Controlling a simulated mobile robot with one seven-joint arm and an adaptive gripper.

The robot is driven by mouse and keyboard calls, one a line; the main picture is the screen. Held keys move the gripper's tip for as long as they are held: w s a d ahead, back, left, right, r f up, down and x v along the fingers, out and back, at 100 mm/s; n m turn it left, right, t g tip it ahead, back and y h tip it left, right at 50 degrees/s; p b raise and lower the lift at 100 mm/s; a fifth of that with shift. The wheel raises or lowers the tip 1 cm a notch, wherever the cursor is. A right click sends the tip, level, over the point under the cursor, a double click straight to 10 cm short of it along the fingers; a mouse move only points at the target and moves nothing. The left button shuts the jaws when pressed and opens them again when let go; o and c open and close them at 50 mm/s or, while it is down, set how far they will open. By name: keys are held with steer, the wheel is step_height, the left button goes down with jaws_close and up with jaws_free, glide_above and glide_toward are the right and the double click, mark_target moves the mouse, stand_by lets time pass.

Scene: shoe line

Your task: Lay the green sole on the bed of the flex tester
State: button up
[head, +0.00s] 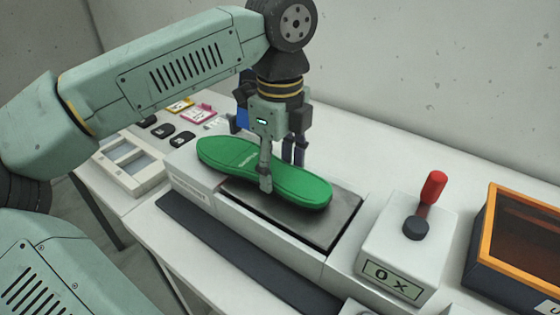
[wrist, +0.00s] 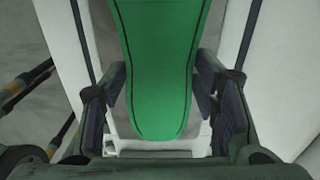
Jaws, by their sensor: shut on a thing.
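The green sole (head: 302,186) lies lengthwise along the flex tester's dark metal bed (head: 347,208), over its left part and past the bed's left end. Whether it touches the bed or hovers just above cannot be told. My gripper (head: 279,170) is shut on the sole across its middle, one finger on the near edge and one on the far side. In the wrist view the sole (wrist: 160,60) runs between the two fingers. The white flex tester body (head: 270,228) stands on the bench. Part of the bed is hidden under the sole.
A white control box with a red lever (head: 433,187) and an "O X" panel stands right of the bed. An orange-rimmed dark bin (head: 490,240) is at the far right. A white tray (head: 130,160) and small dark pieces lie at the left. A dark strip (head: 230,250) runs along the front.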

steer(key=shift+f, duration=0.5)
steer(key=o, duration=1.4)
step_height(320, 180, up, 12)
steer(key=shift+r, duration=0.1)
